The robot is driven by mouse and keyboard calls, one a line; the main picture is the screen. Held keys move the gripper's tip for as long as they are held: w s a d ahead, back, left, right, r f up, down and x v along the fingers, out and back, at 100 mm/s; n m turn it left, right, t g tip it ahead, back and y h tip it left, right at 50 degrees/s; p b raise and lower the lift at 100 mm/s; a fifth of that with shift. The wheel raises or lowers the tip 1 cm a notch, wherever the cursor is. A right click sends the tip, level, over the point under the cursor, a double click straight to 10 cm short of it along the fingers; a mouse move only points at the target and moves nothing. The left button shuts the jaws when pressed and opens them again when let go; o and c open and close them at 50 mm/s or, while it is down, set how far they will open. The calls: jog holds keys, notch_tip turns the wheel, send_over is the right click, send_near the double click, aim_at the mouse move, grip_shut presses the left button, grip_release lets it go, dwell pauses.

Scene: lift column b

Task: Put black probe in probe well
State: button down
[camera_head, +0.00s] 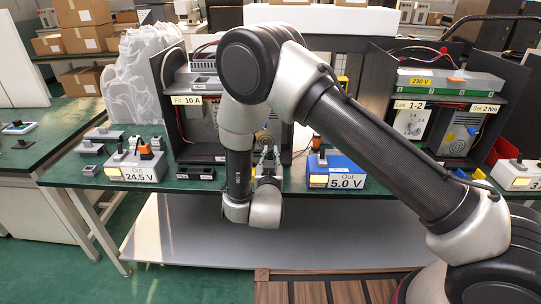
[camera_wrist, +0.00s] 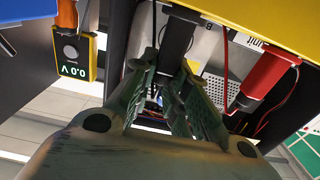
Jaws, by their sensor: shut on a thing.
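The black probe (camera_wrist: 181,38) is a dark cylinder in the wrist view. My gripper (camera_wrist: 168,66) is shut on it, with the fingertips on either side of its lower part. In the head view my gripper (camera_head: 267,163) is at the bench's front edge, before the middle open-fronted unit; the probe cannot be made out there. A red probe (camera_wrist: 268,76) is to the right in the wrist view, by a yellow panel (camera_wrist: 285,38). I cannot tell whether the black probe touches that panel. I cannot clearly make out the probe well.
A yellow meter (camera_wrist: 74,54) showing 0.0 V is left of the fingers in the wrist view. Another dark unit (camera_head: 507,85) stands at right on the green bench.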

jog(key=c, duration=1.3)
grip_release()
jog(key=s, duration=0.7)
jog(key=shift+s+a, duration=0.1)
jog(key=shift+s, duration=0.15)
